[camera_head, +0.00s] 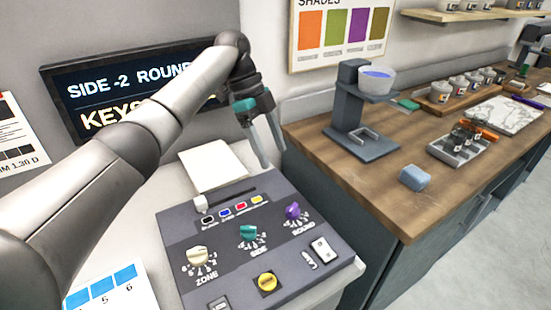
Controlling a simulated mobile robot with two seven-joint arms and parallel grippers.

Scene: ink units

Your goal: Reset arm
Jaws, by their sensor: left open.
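My left arm comes in from the left and reaches over the machine. Its left gripper (269,149) is open and empty, with its fingers pointing down above the back right of a dark control panel (226,271). The gripper appears apart from the panel. The panel carries a cream ZONE knob (197,258), a teal SIDE knob (249,234), a purple ROUND knob (293,212) and a yellow button (267,282). My right gripper is not in view.
A dark display (75,94) stands behind my arm. A white pad (213,166) lies behind the panel. To the right, a wooden counter (341,153) holds a dark stand (350,115) with a bowl (377,78), a blue-grey block (415,178) and a tray (452,152).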

